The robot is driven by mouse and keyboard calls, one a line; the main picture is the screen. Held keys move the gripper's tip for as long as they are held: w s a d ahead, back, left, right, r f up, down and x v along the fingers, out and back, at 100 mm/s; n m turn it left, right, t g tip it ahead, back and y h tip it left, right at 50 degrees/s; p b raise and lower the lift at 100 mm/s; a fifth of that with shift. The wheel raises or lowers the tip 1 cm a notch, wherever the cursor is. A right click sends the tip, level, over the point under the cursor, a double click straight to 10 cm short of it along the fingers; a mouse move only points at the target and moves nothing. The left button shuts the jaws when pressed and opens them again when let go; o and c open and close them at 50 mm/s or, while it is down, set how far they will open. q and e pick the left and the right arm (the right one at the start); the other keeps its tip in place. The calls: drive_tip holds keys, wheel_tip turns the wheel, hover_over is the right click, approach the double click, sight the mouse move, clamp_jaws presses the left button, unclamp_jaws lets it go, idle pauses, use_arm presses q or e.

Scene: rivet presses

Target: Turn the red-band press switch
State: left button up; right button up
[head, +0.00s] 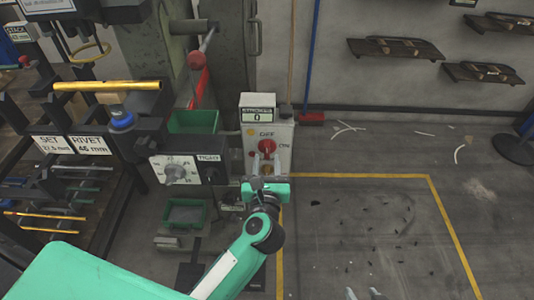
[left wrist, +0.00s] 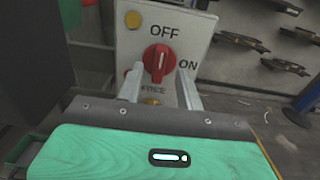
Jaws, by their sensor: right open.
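The switch is a red rotary knob (head: 267,146) on a pale box (head: 283,138) marked OFF at the top and ON at the right. In the left wrist view the knob (left wrist: 159,58) has its white mark roughly upright, towards OFF; a partly covered label, apparently FREE, is below. My left gripper (head: 265,163) is in front of the box, its two fingers apart. In the left wrist view its fingertips (left wrist: 160,74) are either side of the knob's lower part; contact cannot be told. My right gripper (head: 363,293) shows only its separated fingertips at the bottom edge.
A STROKES counter (head: 258,107) reading 0 sits above the box. A dial panel (head: 176,170) stands left of it, with green bins (head: 187,216) nearby. A red-ended lever (head: 199,82) rises behind. The yellow-lined floor (head: 360,220) at right holds only small scraps.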

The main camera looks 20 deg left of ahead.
sight(267, 153)
use_arm(q)
drive_tip(key=shift+x, duration=1.65)
clamp_jaws()
